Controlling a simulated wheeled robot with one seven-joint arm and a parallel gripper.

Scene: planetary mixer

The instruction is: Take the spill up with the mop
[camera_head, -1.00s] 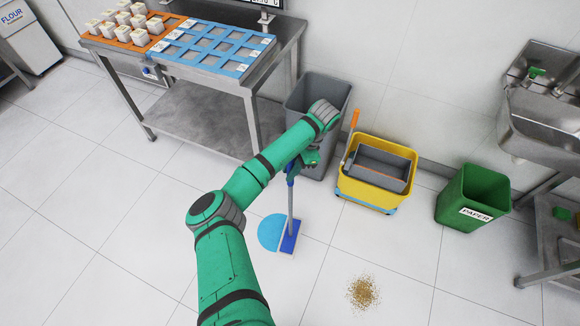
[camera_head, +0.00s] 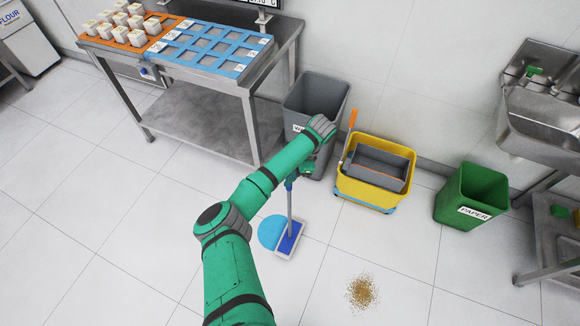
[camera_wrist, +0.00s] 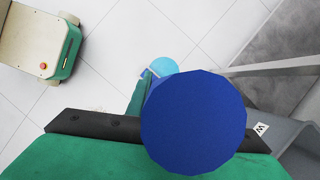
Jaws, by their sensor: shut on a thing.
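My gripper (camera_head: 298,172) is shut on the blue handle of the mop (camera_head: 289,240). The handle runs down from the gripper to a flat blue head with a pale edge, close to the floor; contact is hard to tell. A light blue round puddle (camera_head: 270,230) lies on the tiles just left of the head, which seems to overlap its right edge. In the wrist view the handle's round blue end (camera_wrist: 195,120) fills the middle, and part of the puddle (camera_wrist: 163,66) shows behind it. The jaws' hold is mostly hidden.
Brown crumbs (camera_head: 362,293) lie on the floor to the right. A grey bin (camera_head: 330,98), a yellow mop bucket (camera_head: 352,190) and a green paper bin (camera_head: 465,205) stand along the wall. A steel table (camera_head: 190,125) is at the upper left. The floor at lower left is clear.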

